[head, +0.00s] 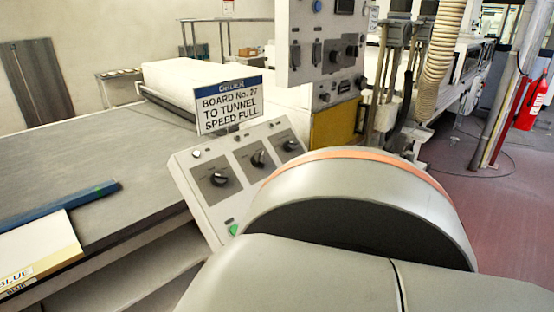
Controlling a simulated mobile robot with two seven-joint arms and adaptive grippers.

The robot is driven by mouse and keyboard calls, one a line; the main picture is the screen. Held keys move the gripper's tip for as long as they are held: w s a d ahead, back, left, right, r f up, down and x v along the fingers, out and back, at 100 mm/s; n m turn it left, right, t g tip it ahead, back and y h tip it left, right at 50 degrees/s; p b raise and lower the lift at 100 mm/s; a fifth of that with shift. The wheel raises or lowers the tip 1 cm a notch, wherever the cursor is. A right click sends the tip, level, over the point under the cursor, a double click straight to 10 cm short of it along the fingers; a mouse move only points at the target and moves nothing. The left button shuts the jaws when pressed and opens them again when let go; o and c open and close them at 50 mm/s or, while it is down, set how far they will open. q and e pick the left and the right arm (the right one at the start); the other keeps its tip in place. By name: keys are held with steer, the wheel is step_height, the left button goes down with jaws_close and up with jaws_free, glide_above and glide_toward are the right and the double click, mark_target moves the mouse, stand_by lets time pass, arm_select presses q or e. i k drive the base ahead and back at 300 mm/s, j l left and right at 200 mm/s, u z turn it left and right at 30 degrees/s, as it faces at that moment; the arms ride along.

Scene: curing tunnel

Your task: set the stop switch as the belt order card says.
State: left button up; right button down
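The order card (228,105) stands behind a sloped grey control panel (205,216). Its lines read "BOARD No. 27 TO TUNNEL SPEED FULL", under a blue header too small to read surely. The panel carries a left dark knob (218,178), a middle dark knob (258,158) and a right dark knob (289,146). A green button (233,229) sits at its lower edge. I cannot tell which control is the stop switch; the knob labels are unreadable. My own arm covers the panel's lower right part. Neither gripper is in view.
A grey belt table (90,165) lies at the left, with a blue bar (60,205) and a pale board marked "BLUE" (40,250) on it. A tall switch cabinet (318,45) stands behind the panel. A red fire extinguisher (531,103) is at far right.

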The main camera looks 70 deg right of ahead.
mark_target(289, 144)
steer(key=z, duration=2.25)
